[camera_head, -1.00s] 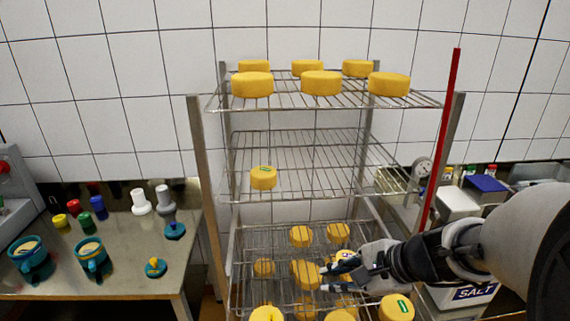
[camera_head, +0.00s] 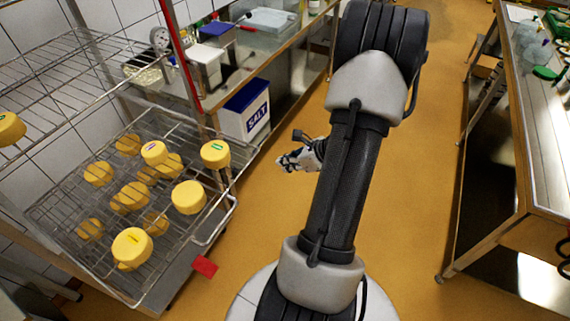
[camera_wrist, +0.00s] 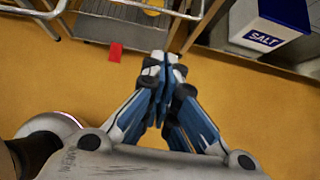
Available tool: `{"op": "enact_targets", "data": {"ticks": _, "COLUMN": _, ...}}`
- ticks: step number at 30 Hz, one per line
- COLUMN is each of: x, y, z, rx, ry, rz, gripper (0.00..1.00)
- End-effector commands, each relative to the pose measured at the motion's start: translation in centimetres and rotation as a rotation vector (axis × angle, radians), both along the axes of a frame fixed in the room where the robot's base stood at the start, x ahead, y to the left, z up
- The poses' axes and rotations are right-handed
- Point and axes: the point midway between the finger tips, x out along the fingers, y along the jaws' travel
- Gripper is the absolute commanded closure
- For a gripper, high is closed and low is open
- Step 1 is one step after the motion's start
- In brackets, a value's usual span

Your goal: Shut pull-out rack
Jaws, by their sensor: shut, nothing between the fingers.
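The pull-out rack (camera_head: 214,232) is a wire shelf low in the metal stand, loaded with several yellow cheeses. In the head view it sticks out from the stand towards me, its looped front rail over the floor. Part of its metal front shows at the top of the wrist view. My gripper (camera_head: 285,161) is to the right of the rack's front, apart from it and empty. In the wrist view its blue-grey fingers (camera_wrist: 163,60) meet at the tips, over the orange floor.
A white salt box (camera_head: 245,112) with a blue lid stands beside the rack; it also shows in the wrist view (camera_wrist: 262,25). A red patch (camera_head: 205,267) is below the rack's front. A metal table (camera_head: 520,180) is at right. Open floor lies between.

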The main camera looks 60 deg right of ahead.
Motion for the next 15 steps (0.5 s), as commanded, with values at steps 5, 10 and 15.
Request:
{"op": "enact_targets", "data": {"ticks": 5, "x": 2.9, "y": 0.3, "z": -3.3, "rx": 0.001, "ry": 0.001, "rz": 0.006, "gripper": 1.00}}
{"op": "enact_targets", "data": {"ticks": 10, "x": 5.5, "y": 0.3, "z": -5.1, "rx": -0.002, "ry": 0.001, "rz": 0.006, "gripper": 1.00}}
{"op": "enact_targets", "data": {"ticks": 15, "x": 7.8, "y": 0.3, "z": -4.8, "rx": -0.003, "ry": 0.000, "rz": 0.006, "gripper": 1.00}}
